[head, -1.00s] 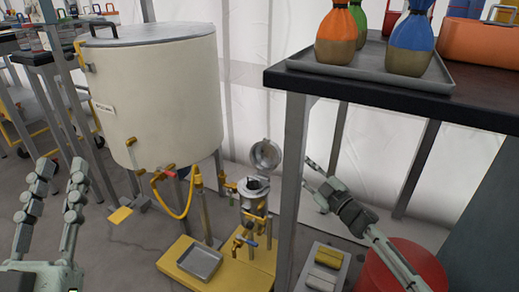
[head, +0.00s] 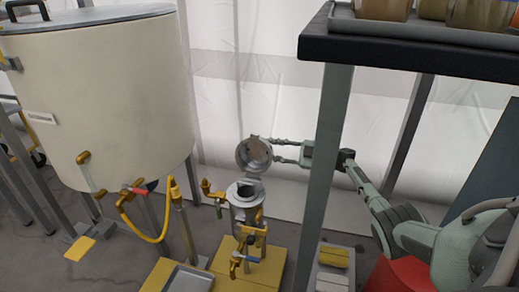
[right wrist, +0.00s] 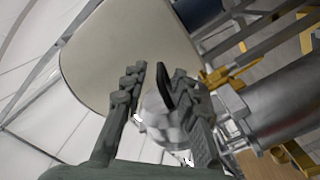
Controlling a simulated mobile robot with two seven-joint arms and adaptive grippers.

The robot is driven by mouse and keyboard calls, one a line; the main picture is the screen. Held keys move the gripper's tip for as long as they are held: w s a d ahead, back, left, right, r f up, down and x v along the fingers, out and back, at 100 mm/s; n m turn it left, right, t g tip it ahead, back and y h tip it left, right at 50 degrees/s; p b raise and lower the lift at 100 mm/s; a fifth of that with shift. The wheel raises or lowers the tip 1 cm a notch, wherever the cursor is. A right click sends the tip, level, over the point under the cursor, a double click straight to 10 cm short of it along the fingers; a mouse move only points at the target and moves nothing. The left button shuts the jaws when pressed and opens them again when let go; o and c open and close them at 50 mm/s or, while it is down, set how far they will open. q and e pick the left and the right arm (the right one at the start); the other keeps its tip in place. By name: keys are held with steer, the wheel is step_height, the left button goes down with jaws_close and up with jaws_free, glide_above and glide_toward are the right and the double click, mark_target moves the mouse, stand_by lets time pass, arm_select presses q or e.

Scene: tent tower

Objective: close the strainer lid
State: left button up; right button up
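The strainer (head: 246,194) is a small upright metal cylinder with brass valves, standing on a yellow base. Its round metal lid (head: 254,154) stands open, tilted up behind the strainer's mouth. My right gripper (head: 277,151) reaches in from the right, behind the table leg. Its two fingers are apart, with tips at the lid's right edge; I cannot tell whether they touch it. In the right wrist view the open fingers (right wrist: 160,72) are in front of the shiny lid (right wrist: 160,122), which they partly hide. The strainer body (right wrist: 288,100) shows to the right there. My left gripper is not in view.
A large cream tank (head: 95,100) stands at left with a yellow hose (head: 140,230). A dark-topped table (head: 420,58) is at right, its leg (head: 325,170) crossing in front of my right arm. A metal tray (head: 190,279) lies at the front.

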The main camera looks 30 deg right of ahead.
mark_target(261, 147)
steer(key=shift+x, duration=1.6)
steer(key=shift+c, duration=0.6)
steer(key=c, duration=0.5)
jaws_close()
steer(key=shift+d+r, duration=0.1)
